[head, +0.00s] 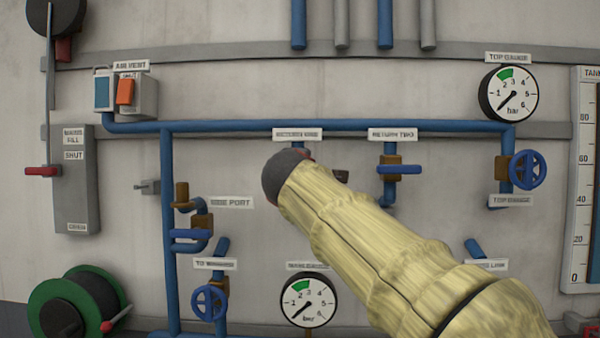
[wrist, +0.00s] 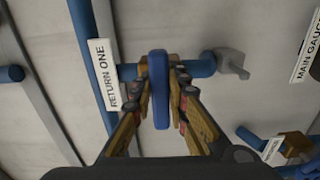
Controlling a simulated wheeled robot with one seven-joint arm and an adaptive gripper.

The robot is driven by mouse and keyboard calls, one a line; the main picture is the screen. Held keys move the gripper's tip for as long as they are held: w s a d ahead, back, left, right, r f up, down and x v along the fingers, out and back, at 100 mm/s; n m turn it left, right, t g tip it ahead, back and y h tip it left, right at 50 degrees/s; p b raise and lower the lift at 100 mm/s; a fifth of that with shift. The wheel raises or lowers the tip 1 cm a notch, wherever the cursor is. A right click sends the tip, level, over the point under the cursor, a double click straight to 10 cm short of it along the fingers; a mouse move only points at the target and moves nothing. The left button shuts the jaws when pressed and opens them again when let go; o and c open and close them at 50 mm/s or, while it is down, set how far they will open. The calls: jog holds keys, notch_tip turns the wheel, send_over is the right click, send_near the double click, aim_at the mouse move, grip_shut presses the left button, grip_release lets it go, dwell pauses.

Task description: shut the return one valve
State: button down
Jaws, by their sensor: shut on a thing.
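The return one valve has a blue lever handle (wrist: 159,92), seen in the wrist view next to the RETURN ONE label (wrist: 103,75). The handle lies across the line of its blue pipe (wrist: 200,68) in that view. My gripper (wrist: 164,72) is shut on the handle, with one finger on each side of it. In the head view my sleeved arm covers this valve. Only its blurred label (head: 297,134) and a bit of pipe show above the arm.
The return two valve's blue handle (head: 400,169) is close to the right of my arm. The top gauge (head: 508,93) and a blue handwheel (head: 528,169) are farther right. The main gauge (head: 308,300) is below. A blue header pipe (head: 230,127) runs above.

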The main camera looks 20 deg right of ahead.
jog(key=shift+f, duration=0.1)
jog(key=c, duration=1.7)
grip_release()
jog(key=v, duration=1.2)
